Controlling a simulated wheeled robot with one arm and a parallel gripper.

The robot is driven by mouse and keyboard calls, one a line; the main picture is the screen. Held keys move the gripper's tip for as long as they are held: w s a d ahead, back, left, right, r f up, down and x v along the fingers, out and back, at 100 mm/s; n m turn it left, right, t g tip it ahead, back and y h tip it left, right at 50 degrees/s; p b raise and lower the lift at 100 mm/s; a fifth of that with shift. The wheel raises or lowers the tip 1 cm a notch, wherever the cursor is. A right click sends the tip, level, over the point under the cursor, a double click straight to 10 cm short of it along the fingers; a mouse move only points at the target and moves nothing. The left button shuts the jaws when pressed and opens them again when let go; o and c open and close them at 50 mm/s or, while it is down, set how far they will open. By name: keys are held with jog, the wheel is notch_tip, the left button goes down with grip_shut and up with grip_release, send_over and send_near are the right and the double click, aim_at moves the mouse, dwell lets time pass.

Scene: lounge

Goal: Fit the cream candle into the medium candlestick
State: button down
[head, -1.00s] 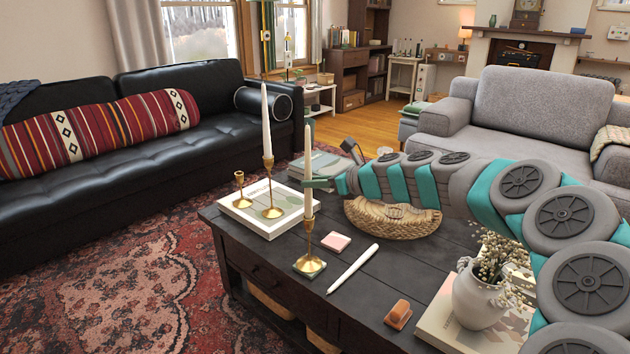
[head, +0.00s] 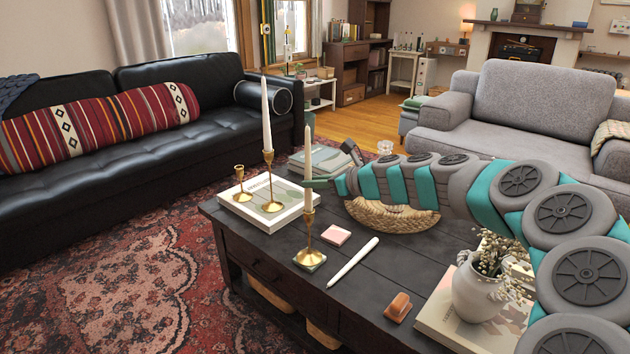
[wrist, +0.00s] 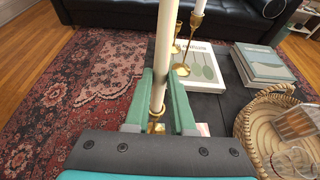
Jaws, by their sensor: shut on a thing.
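The cream candle (head: 309,160) stands upright in my gripper (head: 312,184), whose fingers are shut around its lower half. The candle also shows in the wrist view (wrist: 163,50) between the two green fingers (wrist: 160,95). The medium brass candlestick (head: 308,234) stands on a small coaster on the dark table, directly below the candle. Its cup shows under the fingers in the wrist view (wrist: 155,125). The candle's lower end meets the cup's top in the head view; I cannot tell how deep it sits.
A tall candlestick (head: 271,190) with a white candle and a small empty candlestick (head: 239,180) stand on a book (head: 240,212). A pink coaster (head: 336,236), a white stick (head: 352,262), a woven basket (head: 392,216) and a white vase (head: 482,292) occupy the dark table (head: 400,262).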

jog(key=shift+f, duration=0.1)
jog(key=c, duration=0.7)
grip_release()
jog(key=shift+d, duration=0.1)
jog(key=p+v, duration=0.2)
jog(key=v, duration=0.4)
dwell(0.5)
